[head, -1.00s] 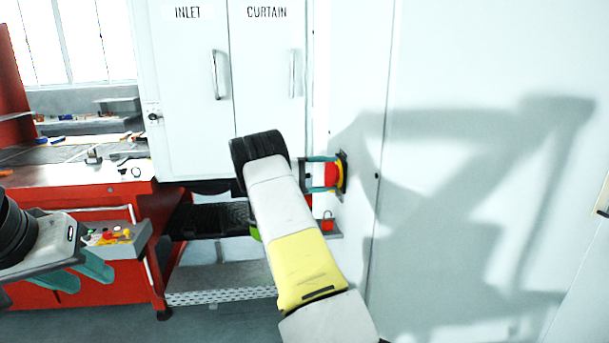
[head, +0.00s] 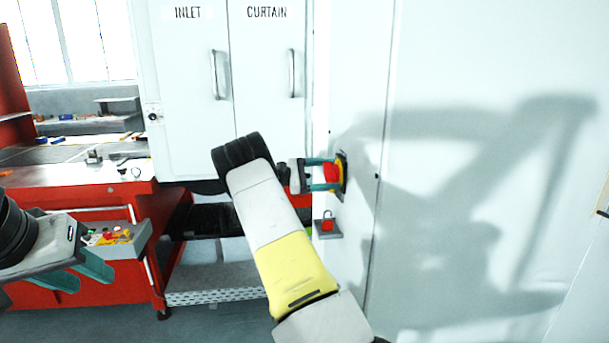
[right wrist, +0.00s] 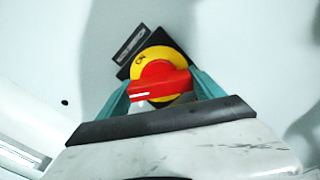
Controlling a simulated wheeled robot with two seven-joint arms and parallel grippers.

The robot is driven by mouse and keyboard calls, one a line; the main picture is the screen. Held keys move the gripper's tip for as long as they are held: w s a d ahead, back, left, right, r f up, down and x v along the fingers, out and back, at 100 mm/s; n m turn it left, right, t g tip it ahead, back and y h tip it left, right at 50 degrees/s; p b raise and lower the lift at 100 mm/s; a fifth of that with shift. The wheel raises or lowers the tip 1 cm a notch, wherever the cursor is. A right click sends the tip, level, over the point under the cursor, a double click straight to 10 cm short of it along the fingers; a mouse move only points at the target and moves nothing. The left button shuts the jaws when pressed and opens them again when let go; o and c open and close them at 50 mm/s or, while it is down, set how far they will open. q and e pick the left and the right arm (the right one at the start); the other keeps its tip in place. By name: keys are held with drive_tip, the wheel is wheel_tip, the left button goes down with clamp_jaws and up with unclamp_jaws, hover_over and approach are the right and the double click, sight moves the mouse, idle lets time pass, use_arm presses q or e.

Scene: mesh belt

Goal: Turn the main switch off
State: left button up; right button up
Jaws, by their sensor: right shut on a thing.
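The main switch has a red handle (head: 331,173) on a yellow disc (head: 342,164) with a black backplate, mounted on the white cabinet wall. In the right wrist view the red handle (right wrist: 160,86) lies nearly crosswise, tilted a little. "ON" shows on the upper left of the yellow disc (right wrist: 156,55). My right gripper (head: 328,174) is shut on the red handle, with one teal finger at each end of it in the wrist view. My left gripper (head: 79,272) is open and empty at the lower left, far from the switch.
A red padlock (head: 327,222) sits on a small grey shelf below the switch. White doors marked INLET and CURTAIN (head: 266,60) stand to the left. A red workbench (head: 85,175) and a grey control box (head: 118,240) are further left. The wall right of the switch is clear.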

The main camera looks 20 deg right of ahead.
drive_tip(key=n, duration=0.6)
idle(0.7)
drive_tip(key=o, duration=1.4)
drive_tip(key=shift+c, duration=0.2)
drive_tip(key=shift+a, duration=0.1)
drive_tip(key=v, duration=0.7)
drive_tip(key=shift+a, duration=0.35)
drive_tip(key=shift+w, duration=0.1)
